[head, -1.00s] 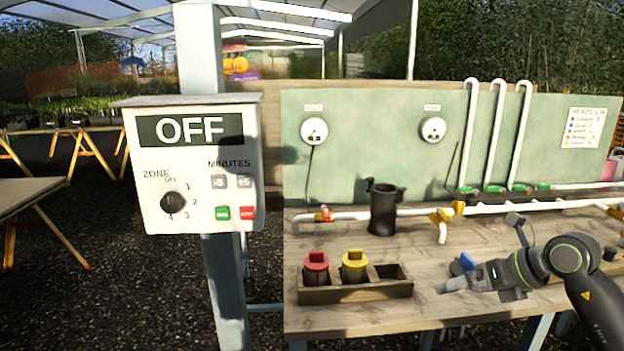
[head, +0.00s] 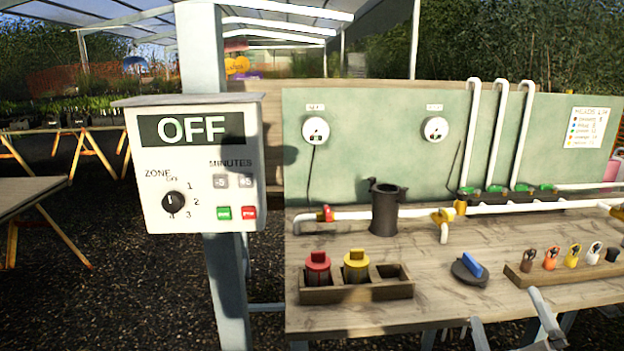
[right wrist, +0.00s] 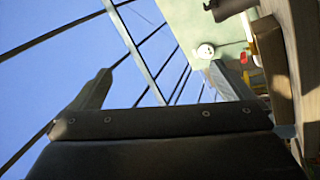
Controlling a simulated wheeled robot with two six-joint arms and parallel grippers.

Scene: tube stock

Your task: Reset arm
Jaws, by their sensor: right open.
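My right gripper (head: 506,306) shows at the lower right of the head view, low in front of the bench's front edge. Only its two fingers and a little of the hand are in the picture. The fingers are spread apart with nothing between them. In the right wrist view the open fingers (right wrist: 158,82) stand wide apart against sky and roof frame, with the bench at the right side. My left gripper is not in view.
The wooden bench (head: 340,320) holds a tray (head: 357,293) with red and yellow plugs, a black disc with blue handle (head: 469,270), a black cup (head: 384,210) and a rack of coloured heads (head: 520,277). An OFF control box (head: 150,215) stands left.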

